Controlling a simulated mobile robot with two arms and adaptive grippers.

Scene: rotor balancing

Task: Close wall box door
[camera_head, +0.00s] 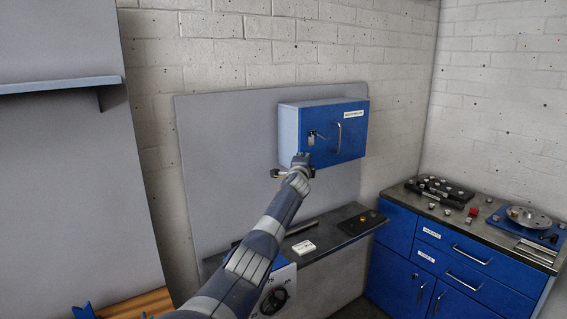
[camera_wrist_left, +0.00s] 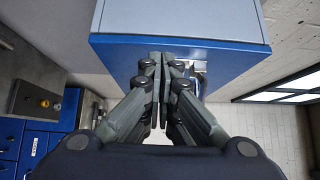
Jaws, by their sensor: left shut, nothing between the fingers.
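The wall box (camera_head: 290,128) has pale grey sides and hangs on a grey panel. Its blue door (camera_head: 349,137) lies against the box front, with no clear gap visible. A curved handle (camera_head: 338,137) and a small metal latch or key (camera_head: 316,136) are on the door. My left gripper (camera_head: 302,159) is at the door's lower left corner, shut and empty. In the left wrist view its fingertips (camera_wrist_left: 164,62) are together and overlap the blue door (camera_wrist_left: 115,58); I cannot tell whether they touch it. My right gripper is not in view.
A narrow dark bench (camera_head: 326,243) runs below the panel, with a small white item (camera_head: 303,247) on it. A blue cabinet (camera_head: 398,232) with a dark worktop stands at the right and carries a rotor disc (camera_head: 528,217). A shelf (camera_head: 60,85) is at the upper left.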

